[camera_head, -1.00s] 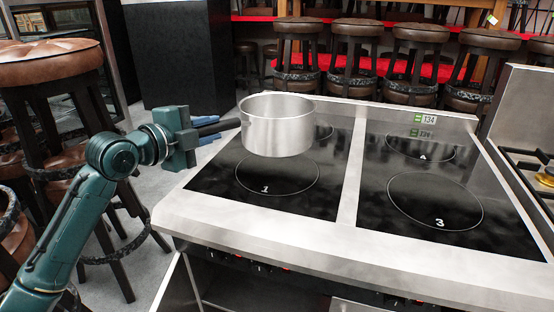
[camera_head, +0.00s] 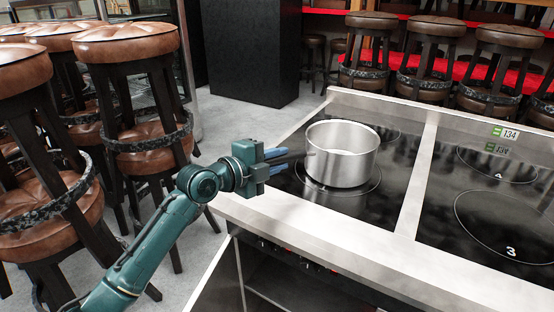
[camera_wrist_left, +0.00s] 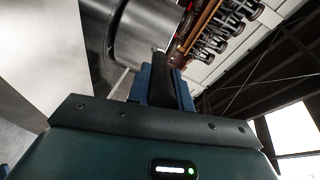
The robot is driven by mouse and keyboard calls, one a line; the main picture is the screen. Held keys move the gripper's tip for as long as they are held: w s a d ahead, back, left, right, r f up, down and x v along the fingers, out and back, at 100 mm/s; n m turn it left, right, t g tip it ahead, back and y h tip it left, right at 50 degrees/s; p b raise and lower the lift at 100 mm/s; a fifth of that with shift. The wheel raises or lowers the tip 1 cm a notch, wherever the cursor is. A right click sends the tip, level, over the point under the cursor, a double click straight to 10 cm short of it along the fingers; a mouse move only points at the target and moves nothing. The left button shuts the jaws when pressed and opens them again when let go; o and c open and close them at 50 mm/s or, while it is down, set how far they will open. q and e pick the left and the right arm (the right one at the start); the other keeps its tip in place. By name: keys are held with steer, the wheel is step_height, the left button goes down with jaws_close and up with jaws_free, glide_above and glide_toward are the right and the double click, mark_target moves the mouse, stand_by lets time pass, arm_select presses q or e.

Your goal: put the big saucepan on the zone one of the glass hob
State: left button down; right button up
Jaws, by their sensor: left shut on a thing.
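The big saucepan (camera_head: 341,160) is a steel pot standing upright over zone one (camera_head: 372,184) on the left side of the glass hob (camera_head: 400,205). It covers most of that ring and hides its number; a thin arc of the ring shows around its base. It looks down on the glass, but I cannot tell for sure if it touches. My left gripper (camera_head: 275,160) is left of the pan, shut on its dark handle (camera_wrist_left: 183,92). The pan's side (camera_wrist_left: 145,32) also shows in the left wrist view. My right gripper is not in view.
Zone three (camera_head: 505,225) and the zone four ring (camera_head: 497,163) are bare. A steel strip (camera_head: 420,170) divides the hob. Brown stools (camera_head: 130,50) stand at the left beside my arm, with more (camera_head: 425,50) behind the hob. A black block (camera_head: 250,50) stands behind.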

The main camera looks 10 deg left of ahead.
arm_select(q)
steer(key=shift+r, duration=0.3)
steer(key=shift+f, duration=0.15)
steer(key=c, duration=1.6)
jaws_free()
steer(key=shift+f, duration=0.25)
steer(key=shift+c, duration=0.2)
steer(key=o, duration=0.4)
steer(key=shift+r, duration=0.1)
